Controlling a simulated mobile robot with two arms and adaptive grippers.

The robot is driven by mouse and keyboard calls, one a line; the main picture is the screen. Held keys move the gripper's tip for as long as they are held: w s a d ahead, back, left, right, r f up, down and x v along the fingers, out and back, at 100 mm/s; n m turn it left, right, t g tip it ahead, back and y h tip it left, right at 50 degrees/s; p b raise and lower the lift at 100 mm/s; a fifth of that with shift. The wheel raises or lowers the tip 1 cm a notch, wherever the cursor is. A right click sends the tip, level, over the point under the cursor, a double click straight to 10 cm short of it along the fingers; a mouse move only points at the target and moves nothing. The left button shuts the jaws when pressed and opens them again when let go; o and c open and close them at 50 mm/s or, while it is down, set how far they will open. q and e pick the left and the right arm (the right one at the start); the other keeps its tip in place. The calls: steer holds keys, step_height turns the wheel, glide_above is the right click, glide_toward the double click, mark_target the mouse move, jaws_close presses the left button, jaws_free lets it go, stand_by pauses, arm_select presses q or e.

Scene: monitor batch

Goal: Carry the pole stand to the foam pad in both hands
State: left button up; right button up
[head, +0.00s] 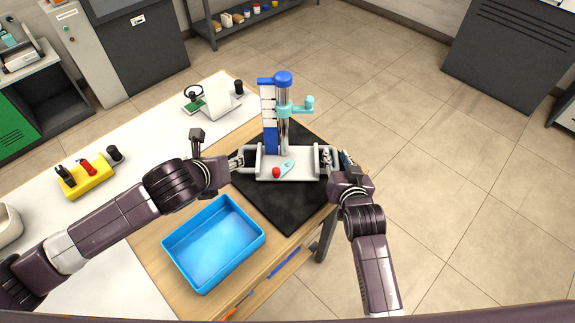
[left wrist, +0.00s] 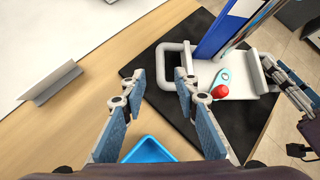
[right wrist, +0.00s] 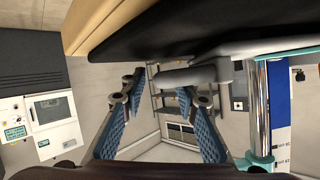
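The pole stand (head: 299,166) has a white base with a loop handle at each side, a shiny upright pole with a blue cap, a teal clamp and a blue-and-white scale. It stands upright over the far part of the black foam pad (head: 290,214); contact underneath is hidden. My left gripper (head: 238,161) is at the left handle (left wrist: 167,66), its fingers apart on either side of the handle bar in the left wrist view (left wrist: 158,88). My right gripper (head: 329,160) is at the right handle (right wrist: 180,77), its fingers also apart in the right wrist view (right wrist: 160,88).
A blue tray (head: 258,242) sits on the wooden table near the front. A yellow block with knobs (head: 88,183) and a white angled holder (head: 222,104) lie at the left and back. A red knob and teal lever are on the stand's base. Floor is open to the right.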

steer(key=shift+s, duration=0.15)
arm_select(q)
steer(key=v, duration=0.4)
steer(key=shift+s+r, duration=0.1)
arm_select(e)
steer(key=v, duration=1.1)
steer(key=shift+s+r, duration=0.2)
steer(key=shift+s, duration=0.15)
